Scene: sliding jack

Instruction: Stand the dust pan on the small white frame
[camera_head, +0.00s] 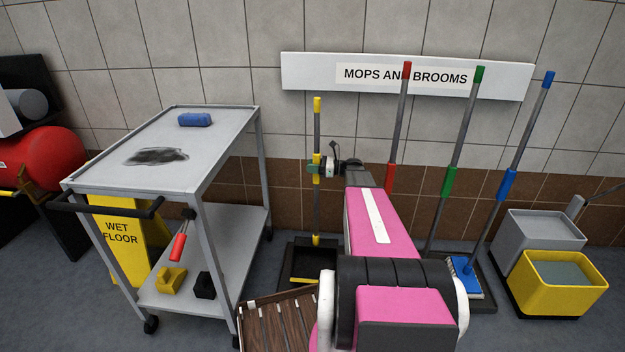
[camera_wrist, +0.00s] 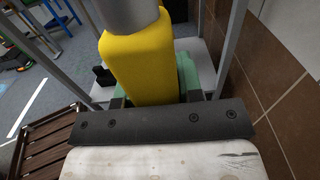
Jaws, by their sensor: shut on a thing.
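The dust pan (camera_head: 316,208) has a long grey upright handle with yellow parts, and its black pan is low near the floor by the wall. I cannot tell whether the pan touches the floor. My gripper (camera_head: 317,168) is shut on the yellow grip partway up the handle. In the wrist view the yellow grip (camera_wrist: 138,62) stands between the two dark fingers of my gripper (camera_wrist: 156,99). I cannot make out the small white frame; a white floor line (camera_wrist: 18,118) shows at the left in the wrist view, but I cannot tell whether it belongs to it.
A grey cart (camera_head: 225,150) stands left of the dust pan, with a yellow wet floor sign (camera_head: 118,240) behind it. A slatted wooden bench (camera_head: 275,325) is in front. Mops and brooms (camera_head: 452,150) lean right of my arm, beside a yellow bucket (camera_head: 560,295).

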